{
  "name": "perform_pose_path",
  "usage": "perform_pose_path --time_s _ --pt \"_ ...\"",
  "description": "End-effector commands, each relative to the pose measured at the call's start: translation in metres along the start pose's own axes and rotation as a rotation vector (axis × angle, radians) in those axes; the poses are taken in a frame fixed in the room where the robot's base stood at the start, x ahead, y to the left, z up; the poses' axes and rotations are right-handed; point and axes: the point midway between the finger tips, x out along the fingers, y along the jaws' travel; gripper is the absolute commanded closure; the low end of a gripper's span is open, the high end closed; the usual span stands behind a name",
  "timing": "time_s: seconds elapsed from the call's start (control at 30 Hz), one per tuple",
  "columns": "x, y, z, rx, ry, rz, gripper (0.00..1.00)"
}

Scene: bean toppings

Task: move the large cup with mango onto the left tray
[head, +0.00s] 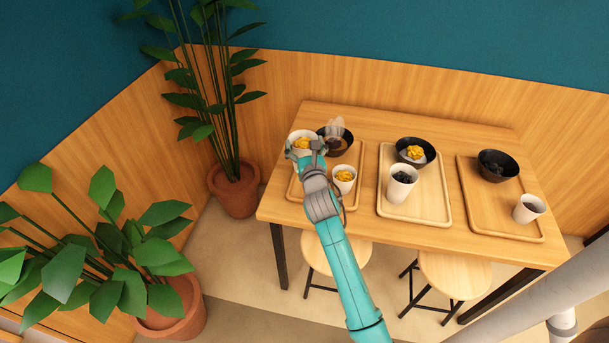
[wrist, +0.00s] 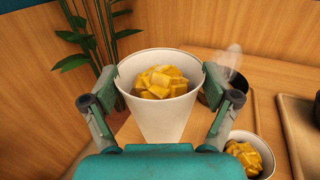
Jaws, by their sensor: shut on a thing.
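The large white cup with mango cubes (wrist: 158,118) is held upright between the two fingers of my gripper (wrist: 161,78), which is shut on its sides. In the head view the cup (head: 299,134) is at the back left corner of the left tray (head: 295,191), partly hidden by my gripper (head: 305,147). I cannot tell whether its base touches the tray. A black bowl (head: 347,139) with steam above it is close to its right. A smaller white cup with mango (head: 343,186) stands on the left tray in front of the bowl.
The middle tray (head: 432,207) holds a black bowl with mango (head: 428,146) and a white cup with dark contents (head: 398,191). The right tray (head: 484,206) holds a dark bowl (head: 510,164) and a white cup (head: 524,214). A tall potted plant (head: 236,194) stands left of the table.

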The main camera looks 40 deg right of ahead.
Motion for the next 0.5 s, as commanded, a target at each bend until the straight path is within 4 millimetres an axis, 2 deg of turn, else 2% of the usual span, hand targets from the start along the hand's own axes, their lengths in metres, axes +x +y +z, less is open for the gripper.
perform_pose_path --time_s 0.07,0.17,0.5 --pt "0.004 -0.010 0.008 0.001 -0.003 -0.005 0.83" --pt "0.005 -0.014 0.006 0.000 0.000 -0.006 0.83" --pt "0.005 -0.014 -0.045 -0.001 0.002 -0.006 0.83"
